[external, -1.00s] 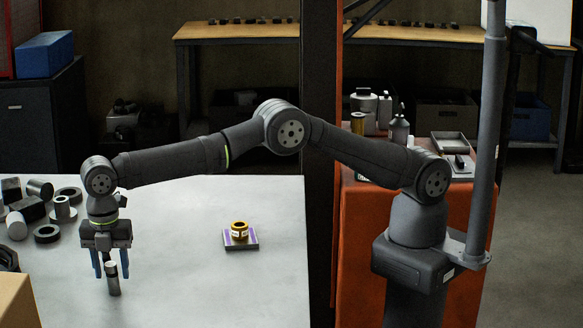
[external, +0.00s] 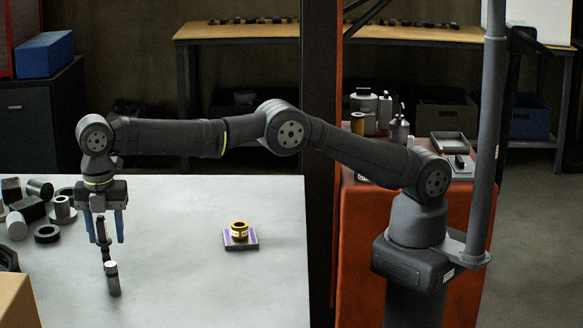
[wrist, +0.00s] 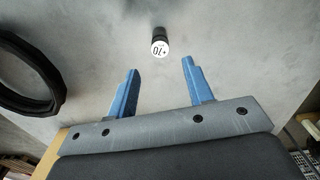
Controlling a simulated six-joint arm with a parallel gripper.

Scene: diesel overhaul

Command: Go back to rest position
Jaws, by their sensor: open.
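My gripper (external: 107,238) is above the left part of the grey table, with its blue fingers pointing down. In the wrist view my gripper (wrist: 160,66) is open, with nothing between the fingers. A small dark cylinder with a pale, marked top (external: 112,279) stands upright on the table, below and apart from the fingertips. It also shows in the wrist view as the marked cylinder (wrist: 159,47), just beyond the fingertips. Dark shapes show between the fingers in the external view; I cannot tell their depth.
A gold ring-shaped part (external: 239,230) sits on a small purple-topped plate (external: 240,243). Several dark cylinders and rings crowd the table's left side, including a ring (external: 47,234). A cardboard box (external: 15,303) is at the front left. The table's right part (external: 270,290) is clear.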

